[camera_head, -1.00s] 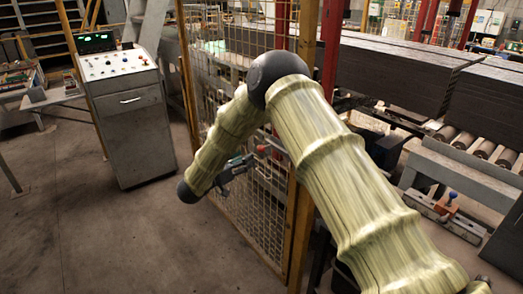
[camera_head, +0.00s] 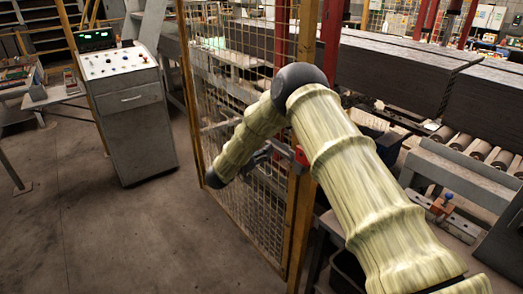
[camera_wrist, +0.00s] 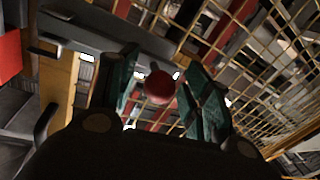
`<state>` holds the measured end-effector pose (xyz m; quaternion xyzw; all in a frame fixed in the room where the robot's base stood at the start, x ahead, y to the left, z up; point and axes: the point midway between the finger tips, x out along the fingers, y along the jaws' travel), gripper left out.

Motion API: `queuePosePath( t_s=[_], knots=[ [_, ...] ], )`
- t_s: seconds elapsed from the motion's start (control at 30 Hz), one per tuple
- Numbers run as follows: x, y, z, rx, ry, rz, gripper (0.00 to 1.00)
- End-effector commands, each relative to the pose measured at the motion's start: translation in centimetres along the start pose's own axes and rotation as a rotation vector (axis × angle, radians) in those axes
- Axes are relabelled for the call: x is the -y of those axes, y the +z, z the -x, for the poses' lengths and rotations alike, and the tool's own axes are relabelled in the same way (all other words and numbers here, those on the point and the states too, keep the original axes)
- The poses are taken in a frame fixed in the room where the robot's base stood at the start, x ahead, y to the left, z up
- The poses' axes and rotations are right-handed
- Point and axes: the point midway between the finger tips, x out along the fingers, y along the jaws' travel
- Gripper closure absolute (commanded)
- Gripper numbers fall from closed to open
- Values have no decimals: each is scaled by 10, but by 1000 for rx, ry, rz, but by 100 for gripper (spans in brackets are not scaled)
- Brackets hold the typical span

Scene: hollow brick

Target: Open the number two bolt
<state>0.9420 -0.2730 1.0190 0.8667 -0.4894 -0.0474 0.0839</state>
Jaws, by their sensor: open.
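A round red knob (camera_wrist: 159,87) shows between the two green-padded fingers of my gripper (camera_wrist: 166,95) in the wrist view. It looks like the bolt's handle. The fingers stand apart on either side of it, and I cannot tell whether they touch it. In the head view my gripper (camera_head: 262,154) is at the edge of the mesh gate (camera_head: 240,205), partly hidden by my arm. A red part (camera_head: 300,157) shows on the yellow post (camera_head: 297,215) just right of the gripper. The knob cannot be made out in the head view. No bolt number is readable.
A grey control cabinet (camera_head: 130,120) stands at the left, with open concrete floor (camera_head: 130,235) before the gate. Behind the fence are rollers (camera_head: 478,146) and long dark blocks (camera_head: 395,75). A red upright (camera_head: 331,45) stands beside the yellow post.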

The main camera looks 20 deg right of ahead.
Motion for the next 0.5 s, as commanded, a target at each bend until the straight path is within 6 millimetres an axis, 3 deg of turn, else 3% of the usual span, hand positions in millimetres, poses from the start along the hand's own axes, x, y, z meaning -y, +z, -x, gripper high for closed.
queuePosePath(
  t_s=[0.13, 0.4, 0.5],
  knots=[
    [0, 0, 0, 0, 0, 0, 51],
    [0, 0, 1, 0, -1, 0, 98],
    [0, 0, 1, 0, -1, 0, 100]
  ],
)
